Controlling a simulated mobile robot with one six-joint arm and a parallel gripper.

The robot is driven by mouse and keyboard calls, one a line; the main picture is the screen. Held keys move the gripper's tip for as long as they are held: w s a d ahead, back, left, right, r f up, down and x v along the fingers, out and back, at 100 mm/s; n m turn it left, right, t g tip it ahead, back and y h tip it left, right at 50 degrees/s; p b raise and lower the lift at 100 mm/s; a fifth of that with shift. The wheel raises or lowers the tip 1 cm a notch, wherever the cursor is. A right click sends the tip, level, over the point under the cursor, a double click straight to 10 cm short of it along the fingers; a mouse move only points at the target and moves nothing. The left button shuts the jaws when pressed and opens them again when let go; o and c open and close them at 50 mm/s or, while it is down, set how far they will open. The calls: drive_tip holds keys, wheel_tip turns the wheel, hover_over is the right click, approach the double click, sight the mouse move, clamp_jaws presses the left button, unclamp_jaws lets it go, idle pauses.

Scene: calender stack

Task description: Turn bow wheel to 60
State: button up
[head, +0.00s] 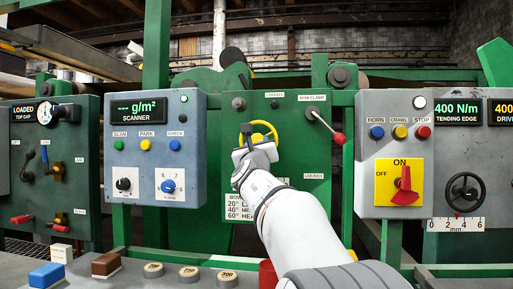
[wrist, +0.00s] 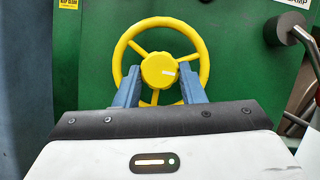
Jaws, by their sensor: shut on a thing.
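The bow wheel (head: 257,138) is a yellow handwheel on the green panel in the middle of the head view. The wrist view shows its round rim, spokes and hub (wrist: 158,70). A short white mark on the hub points right. My gripper (wrist: 160,69) has its two blue fingers on either side of the hub, inside the rim, and is shut on the wheel. My gripper and wrist hide part of the wheel in the head view. A label (head: 238,207) below lists 20°, 40° and 60°, partly hidden by my arm.
A red-knobbed lever (head: 338,138) sits right of the wheel, under a "BOW CLAMP" label. The scanner box (head: 155,150) stands left. A grey box with a red ON/OFF switch (head: 404,185) and a black handwheel (head: 464,192) stand right. Several round weights (head: 189,273) lie on the front ledge.

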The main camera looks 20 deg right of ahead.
drive_tip(key=shift+r, duration=0.15)
idle(0.3)
drive_tip(key=o, duration=1)
drive_tip(key=v, duration=0.8)
